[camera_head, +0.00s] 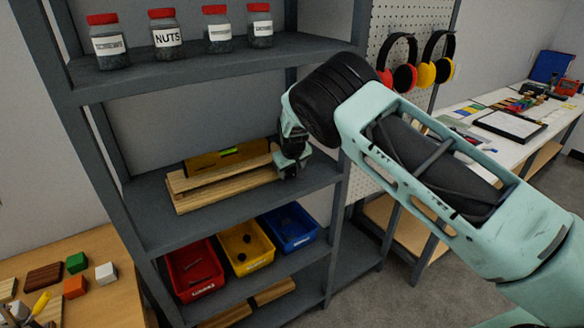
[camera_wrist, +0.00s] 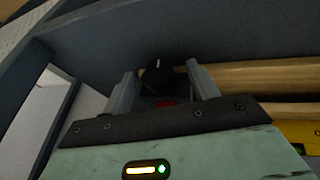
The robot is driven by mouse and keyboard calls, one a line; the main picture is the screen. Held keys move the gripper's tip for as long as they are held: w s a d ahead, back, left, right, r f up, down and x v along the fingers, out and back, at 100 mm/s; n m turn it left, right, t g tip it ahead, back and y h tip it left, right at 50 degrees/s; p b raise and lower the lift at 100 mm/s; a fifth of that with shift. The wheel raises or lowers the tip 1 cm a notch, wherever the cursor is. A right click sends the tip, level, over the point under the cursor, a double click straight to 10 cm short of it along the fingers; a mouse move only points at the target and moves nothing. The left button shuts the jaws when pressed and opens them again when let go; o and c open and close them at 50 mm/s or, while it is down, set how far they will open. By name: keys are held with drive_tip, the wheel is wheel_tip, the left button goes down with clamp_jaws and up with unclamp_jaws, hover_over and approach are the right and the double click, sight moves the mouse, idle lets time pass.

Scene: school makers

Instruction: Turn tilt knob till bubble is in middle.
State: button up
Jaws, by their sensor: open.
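The yellow spirit level (camera_head: 205,162) lies on the middle shelf behind the wooden planks (camera_head: 220,187). Its green vial (camera_head: 230,151) shows, but it is too small to tell where the bubble sits. My gripper (camera_head: 288,168) is at the right end of the planks. In the wrist view my gripper (camera_wrist: 162,84) is open, with one finger on each side of a black knob (camera_wrist: 158,77). The knob has a white mark pointing up in the picture. I cannot tell whether the fingers touch it. A corner of the level (camera_wrist: 300,132) shows at lower right.
The shelf upright (camera_head: 340,215) stands close right of my gripper. Jars (camera_head: 166,36) line the shelf above. Red (camera_head: 194,268), yellow and blue bins sit on the shelf below. Earmuffs (camera_head: 403,72) hang on the pegboard. The shelf left of the planks is bare.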

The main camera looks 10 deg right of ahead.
drive_tip(key=c, duration=1)
drive_tip(key=b, duration=0.1)
drive_tip(key=y+b, duration=0.1)
drive_tip(key=shift+w+d+f+y+b, duration=0.1)
drive_tip(key=shift+d+f+y+b, duration=0.05)
drive_tip(key=shift+d+y+b, duration=0.15)
drive_tip(key=g+y+b, duration=0.1)
drive_tip(key=y+b, duration=0.1)
drive_tip(key=b, duration=0.1)
drive_tip(key=shift+w+d+f+m, duration=0.1)
drive_tip(key=shift+d+m, duration=0.05)
drive_tip(key=shift+m, duration=0.25)
drive_tip(key=g+y+b, duration=0.1)
drive_tip(key=y+b, duration=0.2)
drive_tip(key=b, duration=0.1)
drive_tip(key=shift+d+m, duration=0.15)
drive_tip(key=shift+m, duration=0.15)
drive_tip(key=shift+y+b, duration=0.65)
drive_tip(key=shift+y, duration=0.15)
